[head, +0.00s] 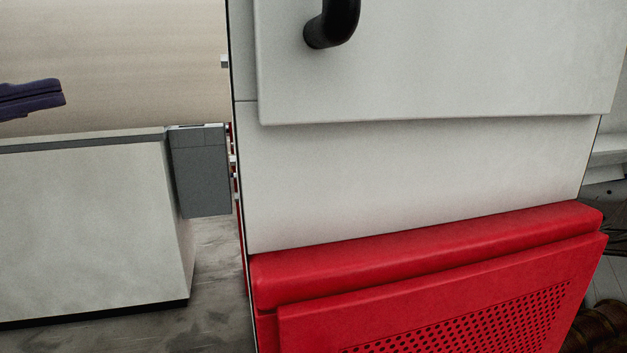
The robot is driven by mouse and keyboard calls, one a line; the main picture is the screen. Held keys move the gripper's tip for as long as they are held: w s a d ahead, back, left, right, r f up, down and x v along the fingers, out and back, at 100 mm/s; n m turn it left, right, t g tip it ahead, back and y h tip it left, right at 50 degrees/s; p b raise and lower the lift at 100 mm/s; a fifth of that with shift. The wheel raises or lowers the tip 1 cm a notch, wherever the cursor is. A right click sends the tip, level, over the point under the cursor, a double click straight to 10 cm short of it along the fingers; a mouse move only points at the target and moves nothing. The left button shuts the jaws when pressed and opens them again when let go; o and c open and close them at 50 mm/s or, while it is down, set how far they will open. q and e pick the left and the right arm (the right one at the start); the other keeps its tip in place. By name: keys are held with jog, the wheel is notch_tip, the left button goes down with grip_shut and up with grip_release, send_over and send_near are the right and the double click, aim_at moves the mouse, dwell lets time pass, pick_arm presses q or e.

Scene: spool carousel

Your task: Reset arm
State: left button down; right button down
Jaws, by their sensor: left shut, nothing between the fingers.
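My left gripper (56,94) comes in at the left edge of the head view. It is dark purple, and its two fingers lie together with nothing between them. It appears in front of the beige wall and above the top of the low white cabinet, apart from everything I can see. The rest of the left arm is outside the picture. My right gripper is not in view.
A tall white cabinet (420,170) with a black handle (334,25) and a red perforated base (430,290) fills the middle and right. A low white cabinet (90,230) stands left, with a grey box (201,170) at its end. Bare floor (215,280) shows between them.

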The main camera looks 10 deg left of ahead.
pick_arm(q)
jog(key=w+d+f+n+t+y+p, duration=0.3)
jog(key=w+d+n+t+y+p, duration=0.25)
jog(key=n, duration=0.45)
notch_tip(320, 180, down, 6)
jog(key=s+d+n+y+p, duration=0.1)
jog(key=s+n+y, duration=0.1)
jog(key=n+y, duration=0.7)
jog(key=s+d+f+n+g+y+p, duration=0.1)
jog(key=s+d+f+n+g+p, duration=0.1)
jog(key=s+g, duration=0.35)
jog(key=s+d+f+n+g+p, duration=0.1)
jog(key=s+d+n+g+p, duration=0.15)
jog(key=s, duration=0.65)
jog(key=s+d+f+n+g+y+p, duration=0.1)
jog(key=s+f+n+g, duration=0.2)
jog(key=s, duration=0.5)
notch_tip(320, 180, up, 39)
jog(key=g+p, duration=0.1)
jog(key=p, duration=3.6)
jog(key=shift+s+d+r+p, duration=0.15)
jog(key=shift+s+d+p, duration=0.05)
jog(key=shift+s+p, duration=0.2)
jog(key=shift+m, duration=0.25)
